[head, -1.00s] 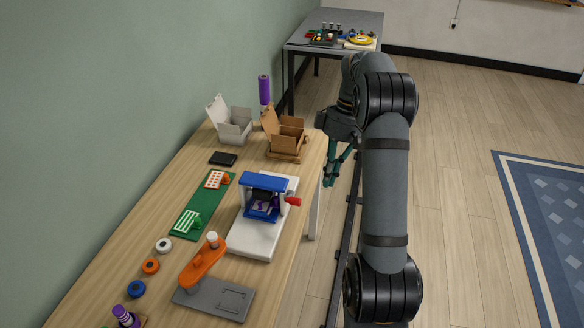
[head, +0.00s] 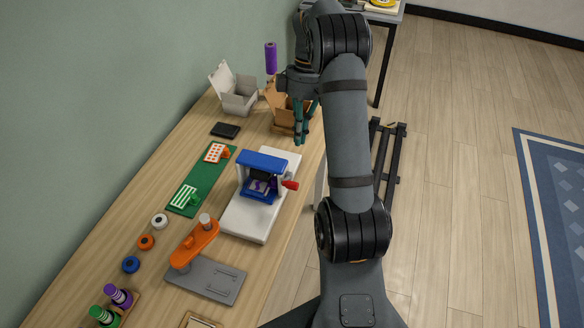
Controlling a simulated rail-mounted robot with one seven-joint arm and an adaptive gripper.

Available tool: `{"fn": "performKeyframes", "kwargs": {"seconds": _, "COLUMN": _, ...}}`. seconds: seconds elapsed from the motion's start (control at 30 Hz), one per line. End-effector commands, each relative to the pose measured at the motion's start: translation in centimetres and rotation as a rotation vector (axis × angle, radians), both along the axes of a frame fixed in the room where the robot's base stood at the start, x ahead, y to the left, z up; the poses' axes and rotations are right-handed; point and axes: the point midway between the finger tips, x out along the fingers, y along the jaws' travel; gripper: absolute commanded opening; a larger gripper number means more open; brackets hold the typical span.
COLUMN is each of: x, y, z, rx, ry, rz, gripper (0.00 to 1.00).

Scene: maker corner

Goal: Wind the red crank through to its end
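The red crank (head: 290,184) sticks out from the right side of a blue machine (head: 263,161). The machine stands upright on a white base (head: 242,222) near the table's right edge. A dark block and a purple patterned piece show inside its frame. My gripper (head: 303,135) points down with teal fingers, above and behind the crank in the head view and apart from it. The fingers look close together and partly overlap, so their opening is unclear. Nothing is visible in them.
A brown cardboard box (head: 278,94) is partly hidden behind my gripper. A white open box (head: 240,103) stands left of it. A green board (head: 190,190), an orange lever tool (head: 193,244) and several spools lie left and in front. The floor to the right is mostly clear.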

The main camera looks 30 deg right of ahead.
Motion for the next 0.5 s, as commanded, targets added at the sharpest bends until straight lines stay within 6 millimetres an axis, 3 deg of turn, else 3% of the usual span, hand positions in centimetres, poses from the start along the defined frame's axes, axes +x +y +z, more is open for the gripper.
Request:
{"fn": "performKeyframes", "kwargs": {"seconds": 0.3, "x": -1.2, "y": 1.3, "z": -6.3, "rx": 0.002, "ry": 0.006, "rz": 0.001, "gripper": 0.0}}
{"fn": "performKeyframes", "kwargs": {"seconds": 0.5, "x": -1.7, "y": 1.9, "z": -9.5, "rx": 0.002, "ry": 0.005, "rz": 0.001, "gripper": 0.0}}
